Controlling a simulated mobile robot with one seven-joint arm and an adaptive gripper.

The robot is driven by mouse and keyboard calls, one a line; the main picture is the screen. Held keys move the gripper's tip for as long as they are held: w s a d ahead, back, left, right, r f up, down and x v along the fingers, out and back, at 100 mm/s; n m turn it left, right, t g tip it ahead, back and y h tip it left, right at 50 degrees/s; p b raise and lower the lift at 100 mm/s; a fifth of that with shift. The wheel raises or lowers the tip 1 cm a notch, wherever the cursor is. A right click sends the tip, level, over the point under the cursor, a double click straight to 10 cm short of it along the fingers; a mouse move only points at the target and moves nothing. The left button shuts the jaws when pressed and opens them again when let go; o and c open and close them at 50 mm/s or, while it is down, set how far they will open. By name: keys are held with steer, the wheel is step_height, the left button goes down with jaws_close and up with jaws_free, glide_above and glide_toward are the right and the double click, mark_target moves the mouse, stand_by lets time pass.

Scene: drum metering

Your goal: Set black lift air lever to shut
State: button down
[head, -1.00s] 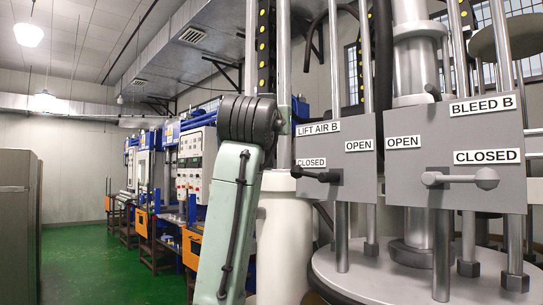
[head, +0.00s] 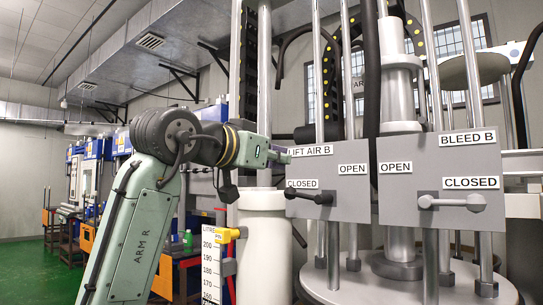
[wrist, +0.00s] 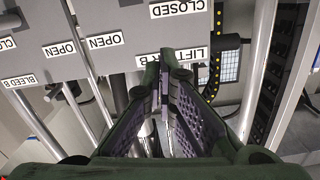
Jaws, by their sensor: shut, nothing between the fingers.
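The black lift air lever (head: 310,196) sits on the grey LIFT AIR B plate (head: 345,190). It lies level, its knob pointing left, just under the CLOSED label. In the wrist view, which is upside down, a dark part of the lever (wrist: 128,3) is cut off by the top edge beside the CLOSED label. My gripper (head: 284,156) is at the plate's upper left, by the LIFT AIR B label and above the lever, apart from it. In the wrist view the fingertips (wrist: 163,62) are together and empty, overlapping that label; contact with the plate cannot be told.
The BLEED B plate (head: 400,205) with its grey lever (head: 450,202) stands to the right. A white cylinder (head: 262,235) and a litre scale (head: 211,265) stand below my gripper. Vertical metal rods (head: 431,265) run behind the plates. Green floor shows at the far left.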

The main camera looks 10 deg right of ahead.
mark_target(306, 196)
steer(key=w+d+f+p, duration=0.2)
steer(key=w+d+f, duration=0.2)
steer(key=w+d, duration=0.1)
steer(key=shift+p, duration=0.3)
steer(key=shift+s+f, duration=0.1)
